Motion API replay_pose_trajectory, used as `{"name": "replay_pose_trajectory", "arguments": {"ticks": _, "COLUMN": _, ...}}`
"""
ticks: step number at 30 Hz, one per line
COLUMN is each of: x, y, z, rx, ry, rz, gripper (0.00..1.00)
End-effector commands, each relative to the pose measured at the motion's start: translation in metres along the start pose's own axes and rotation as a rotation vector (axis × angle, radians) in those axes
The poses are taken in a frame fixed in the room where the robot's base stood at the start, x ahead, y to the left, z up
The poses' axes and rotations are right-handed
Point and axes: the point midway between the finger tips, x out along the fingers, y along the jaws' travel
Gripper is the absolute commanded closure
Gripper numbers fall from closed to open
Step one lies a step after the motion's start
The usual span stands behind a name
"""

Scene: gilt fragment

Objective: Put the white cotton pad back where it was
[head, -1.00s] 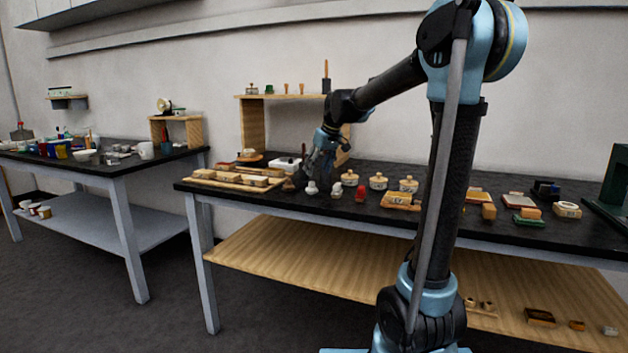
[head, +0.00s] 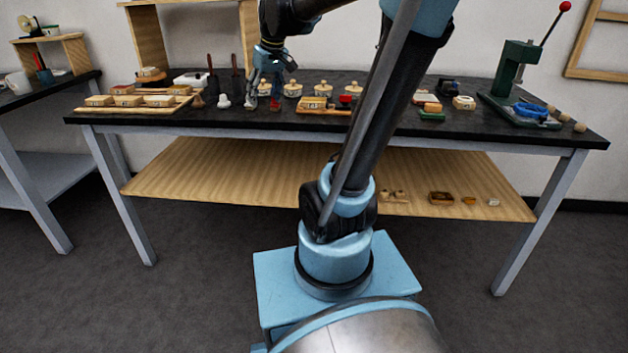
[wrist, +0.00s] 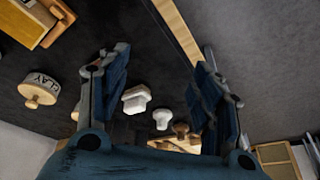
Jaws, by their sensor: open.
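Two small white knob-like pieces stand on the black bench top. In the wrist view one white piece (wrist: 136,98) shows between my fingers, nearer the left one, and the other white piece (wrist: 162,119) is just beyond it. In the head view one white piece (head: 224,101) stands left of my gripper (head: 265,103), whose fingers are low over the bench. My gripper is open and empty, also in the wrist view (wrist: 162,68). I cannot tell which white piece is the cotton pad, or whether either is cotton.
A lidded pot marked CLAY (wrist: 39,90) is left of my fingers in the wrist view. A tray with several blocks (head: 130,107) lies at the bench's left end. A red-topped piece (head: 345,99) and a wooden block (head: 313,104) are right of my gripper. A green press (head: 515,75) stands far right.

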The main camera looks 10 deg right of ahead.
Motion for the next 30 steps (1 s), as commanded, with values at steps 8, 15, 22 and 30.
{"name": "replay_pose_trajectory", "arguments": {"ticks": 8, "x": 0.021, "y": 0.010, "z": 0.124, "rx": 0.147, "ry": -0.057, "rz": 0.054, "gripper": 0.41}}
{"name": "replay_pose_trajectory", "arguments": {"ticks": 15, "x": 0.053, "y": 0.010, "z": 0.223, "rx": 0.271, "ry": -0.104, "rz": 0.102, "gripper": 0.41}}
{"name": "replay_pose_trajectory", "arguments": {"ticks": 22, "x": 0.082, "y": 0.005, "z": 0.286, "rx": 0.358, "ry": -0.136, "rz": 0.135, "gripper": 0.41}}
{"name": "replay_pose_trajectory", "arguments": {"ticks": 30, "x": 0.091, "y": 0.003, "z": 0.303, "rx": 0.384, "ry": -0.146, "rz": 0.144, "gripper": 0.41}}
